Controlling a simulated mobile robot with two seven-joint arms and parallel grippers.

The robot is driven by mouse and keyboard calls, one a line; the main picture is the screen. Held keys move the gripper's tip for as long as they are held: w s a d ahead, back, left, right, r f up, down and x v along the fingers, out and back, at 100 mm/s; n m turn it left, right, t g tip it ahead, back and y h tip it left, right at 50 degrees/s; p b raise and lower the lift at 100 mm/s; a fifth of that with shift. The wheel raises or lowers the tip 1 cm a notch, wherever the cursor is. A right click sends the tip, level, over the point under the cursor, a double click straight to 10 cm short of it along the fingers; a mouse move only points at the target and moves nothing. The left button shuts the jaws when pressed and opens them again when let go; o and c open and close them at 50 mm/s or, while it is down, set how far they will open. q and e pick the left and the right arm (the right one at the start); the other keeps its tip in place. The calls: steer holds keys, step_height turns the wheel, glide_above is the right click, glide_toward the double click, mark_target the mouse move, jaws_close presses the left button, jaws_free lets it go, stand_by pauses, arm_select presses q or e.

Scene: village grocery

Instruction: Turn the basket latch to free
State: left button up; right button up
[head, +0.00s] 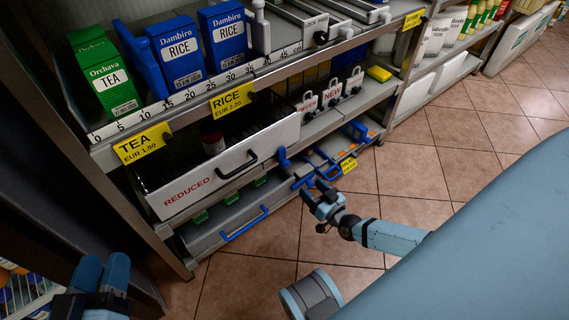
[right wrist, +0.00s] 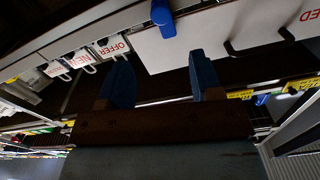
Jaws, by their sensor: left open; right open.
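A blue latch-like piece (head: 283,158) sits at the right end of the white front of the drawer marked REDUCED (head: 210,172). A blue piece (right wrist: 162,16) also shows on a white panel at the top of the right wrist view. My right gripper (head: 316,186) is low, in front of the shelf, to the right of and below the blue piece. Its two blue fingers (right wrist: 162,82) are apart with nothing between them. My left gripper (head: 103,270) is at the lower left, open and empty, away from the shelf.
Tea (head: 105,72) and rice boxes (head: 178,52) stand on the upper shelf. The lower shelf holds a tray with a blue handle (head: 244,223) and blue parts near my right gripper. White OFFER and NEW tags hang right of the drawer. The tiled floor (head: 420,160) is clear.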

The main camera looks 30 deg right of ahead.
mark_target(288, 165)
steer(key=w, duration=0.2)
steer(key=w+b, duration=0.1)
steer(key=w, duration=0.1)
steer(key=w+b, duration=0.1)
steer(key=w, duration=0.1)
steer(key=shift+w+a+f, duration=0.1)
steer(key=shift+w+a, duration=0.2)
steer(key=shift+w, duration=0.1)
steer(key=w+b, duration=0.2)
steer(key=w, duration=0.3)
steer(key=shift+w+a, duration=0.15)
steer(key=shift+a, duration=0.05)
steer(key=shift+w+b, duration=0.3)
steer(key=shift+w, duration=0.15)
arm_select(q)
steer(key=f, duration=0.1)
steer(key=w+m, duration=0.1)
steer(key=f+m, duration=0.1)
steer(key=shift+w+a+f, duration=0.15)
steer(key=shift+a+f, duration=0.2)
arm_select(e)
steer(key=c, duration=0.9)
